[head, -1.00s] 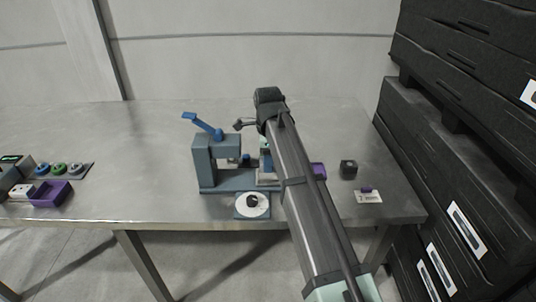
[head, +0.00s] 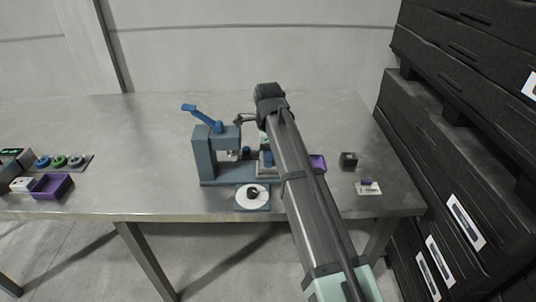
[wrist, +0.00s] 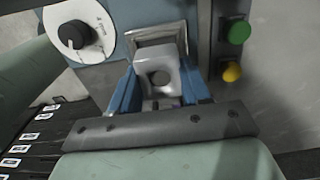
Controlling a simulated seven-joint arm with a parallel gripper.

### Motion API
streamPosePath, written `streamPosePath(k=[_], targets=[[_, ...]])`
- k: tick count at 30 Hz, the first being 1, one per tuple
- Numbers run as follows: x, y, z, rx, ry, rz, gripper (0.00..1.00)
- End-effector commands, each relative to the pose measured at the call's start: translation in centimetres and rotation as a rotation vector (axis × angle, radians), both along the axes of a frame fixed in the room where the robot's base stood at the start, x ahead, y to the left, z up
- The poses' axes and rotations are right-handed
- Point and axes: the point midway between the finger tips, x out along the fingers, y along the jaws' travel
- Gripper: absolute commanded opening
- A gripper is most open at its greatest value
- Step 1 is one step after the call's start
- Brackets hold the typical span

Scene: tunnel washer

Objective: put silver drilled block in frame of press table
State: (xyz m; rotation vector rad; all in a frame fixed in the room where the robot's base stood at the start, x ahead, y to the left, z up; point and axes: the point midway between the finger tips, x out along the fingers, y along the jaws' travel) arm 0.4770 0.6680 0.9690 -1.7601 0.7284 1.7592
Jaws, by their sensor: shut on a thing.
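The silver drilled block (wrist: 168,58), pale with a round hole in its face, is held between the blue fingers of my gripper (wrist: 160,92) in the wrist view. The press table's frame (wrist: 153,36), a square metal rim, lies right behind the block. The block overlaps its lower part, and I cannot tell whether they touch. In the head view the blue-grey press (head: 205,157) with its blue lever stands mid-table. My arm crosses its right side and hides the block and most of my gripper there.
A white dial with a black knob (head: 252,196) sits before the press. In the wrist view, green (wrist: 239,32) and yellow (wrist: 231,72) buttons are close right of the frame. The table's left middle is clear.

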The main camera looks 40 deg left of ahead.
Motion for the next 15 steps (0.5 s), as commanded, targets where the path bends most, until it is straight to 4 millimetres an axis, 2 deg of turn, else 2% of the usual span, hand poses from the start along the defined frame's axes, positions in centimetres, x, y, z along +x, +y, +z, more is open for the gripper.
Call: streamPosePath(k=[15], targets=[[-0.01, -0.03, -0.85, -0.001, 0.001, 0.000, 0.10]])
